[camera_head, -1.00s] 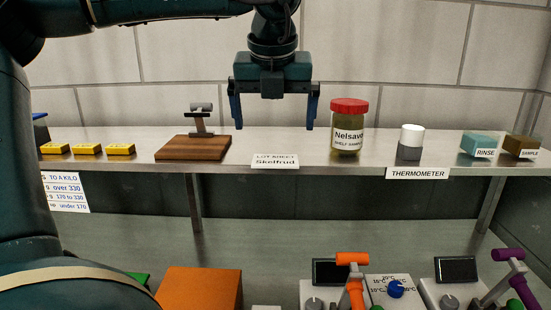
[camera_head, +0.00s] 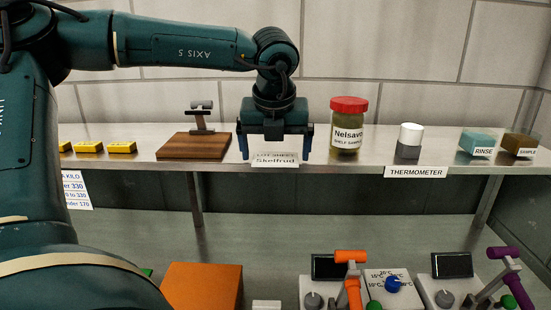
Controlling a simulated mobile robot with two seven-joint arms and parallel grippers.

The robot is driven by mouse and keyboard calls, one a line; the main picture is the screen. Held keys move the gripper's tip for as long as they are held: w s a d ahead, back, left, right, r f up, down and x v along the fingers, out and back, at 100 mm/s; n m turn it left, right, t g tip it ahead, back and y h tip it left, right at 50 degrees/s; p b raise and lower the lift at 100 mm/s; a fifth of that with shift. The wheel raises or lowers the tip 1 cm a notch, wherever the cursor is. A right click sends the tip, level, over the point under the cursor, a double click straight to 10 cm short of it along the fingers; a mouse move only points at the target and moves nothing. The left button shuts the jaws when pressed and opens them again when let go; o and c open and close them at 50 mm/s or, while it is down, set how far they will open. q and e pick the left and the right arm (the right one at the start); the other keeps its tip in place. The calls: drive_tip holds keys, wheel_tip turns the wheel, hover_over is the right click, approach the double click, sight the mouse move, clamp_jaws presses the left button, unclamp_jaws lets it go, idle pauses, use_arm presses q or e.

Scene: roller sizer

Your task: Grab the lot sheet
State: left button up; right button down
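The lot sheet (camera_head: 275,163) is a small white card reading "LOT SHEET Skelfrud" at the front edge of the metal shelf. My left gripper (camera_head: 274,152) points down from above in the head view, with its two blue fingers apart. The gripper's body stands just above the card's upper edge. I cannot tell whether the fingers touch the card or the shelf. My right gripper is not in view.
On the shelf (camera_head: 350,170), a jar with a red lid (camera_head: 348,125) stands close right of the gripper. A wooden board with a metal stand (camera_head: 194,146) is to the left. A thermometer block (camera_head: 410,140) stands farther right. Levers and an orange box (camera_head: 201,288) are below.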

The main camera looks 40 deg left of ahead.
use_arm(q)
drive_tip(key=c, duration=0.7)
drive_tip(key=shift+r, duration=0.15)
drive_tip(key=shift+c, duration=0.2)
